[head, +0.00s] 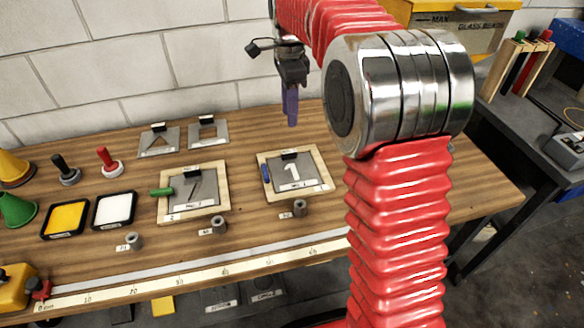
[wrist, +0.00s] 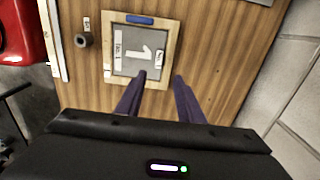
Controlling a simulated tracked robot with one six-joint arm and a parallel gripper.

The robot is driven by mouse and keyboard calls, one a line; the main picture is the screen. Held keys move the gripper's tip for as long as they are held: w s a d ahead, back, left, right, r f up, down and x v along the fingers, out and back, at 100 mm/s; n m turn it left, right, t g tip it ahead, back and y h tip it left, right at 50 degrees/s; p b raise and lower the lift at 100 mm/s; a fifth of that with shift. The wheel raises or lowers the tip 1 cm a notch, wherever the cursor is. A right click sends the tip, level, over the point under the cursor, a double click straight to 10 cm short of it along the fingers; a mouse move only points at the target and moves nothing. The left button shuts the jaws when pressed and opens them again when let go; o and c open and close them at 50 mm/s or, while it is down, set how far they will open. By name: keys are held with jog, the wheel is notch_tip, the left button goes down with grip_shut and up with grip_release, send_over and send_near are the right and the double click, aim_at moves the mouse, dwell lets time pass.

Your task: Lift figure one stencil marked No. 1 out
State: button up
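The figure one stencil (head: 303,183) is a grey plate with a white 1 cut-out. It lies in a wooden frame (head: 262,160) on the bench, with a black grip (head: 289,155) on its wall-side edge. In the wrist view the stencil (wrist: 125,62) lies beyond my fingertips, and its label reads No. 1. My gripper (head: 291,122) hangs above the bench, behind the stencil on the wall side. In the wrist view its two purple fingers (wrist: 162,77) stand apart with nothing between them. The left fingertip overlaps the frame's edge in the picture.
A blue block (head: 266,173) sits on the frame's left side. A second framed stencil (head: 201,190) with a green block (head: 162,191) lies to the left. Two loose plates (head: 208,133) lie near the wall (head: 150,60). Small grey cylinders (head: 299,208) stand in front.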

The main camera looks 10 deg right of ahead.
send_over(289, 151)
notch_tip(289, 151, down, 8)
jog(key=shift+w+d+r, duration=0.1)
jog(key=shift+d+r, duration=0.05)
dwell(0.3)
jog(key=shift+f, duration=2.6)
jog(key=shift+c, duration=0.2)
grip_shut()
